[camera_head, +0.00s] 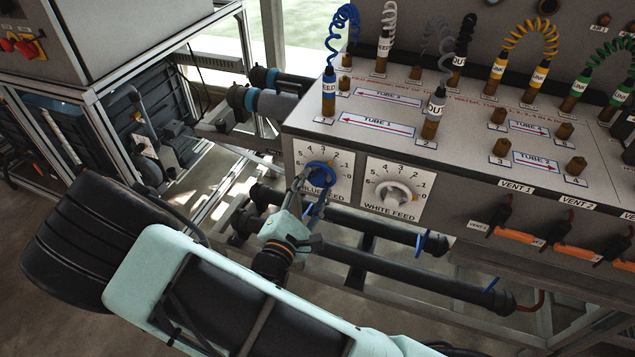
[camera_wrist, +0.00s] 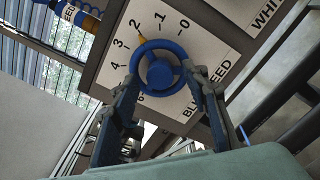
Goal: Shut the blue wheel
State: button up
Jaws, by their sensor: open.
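The blue wheel (camera_head: 321,173) is mounted on the white BLUE FEED dial plate (camera_head: 338,158) on the front of the grey panel. The dial is numbered from 0 upward. My gripper (camera_head: 311,192) is at the wheel. In the wrist view my gripper (camera_wrist: 161,78) is open, with one finger at each side of the wheel's lower half. Whether the fingers touch the rim cannot be told.
The white WHITE FEED knob (camera_head: 395,194) stands just right of the blue wheel. Orange-handled vent valves (camera_head: 515,237) stick out further right. Dark pipes (camera_head: 390,232) run below the panel. Coiled hoses (camera_head: 343,32) and brass fittings stand on top.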

jog(key=shift+x, duration=1.35)
jog(key=shift+o, duration=1.4)
jog(key=shift+r, duration=0.15)
jog(key=shift+d, duration=0.1)
jog(key=c, duration=1.3)
jog(key=shift+r, duration=0.1)
grip_shut()
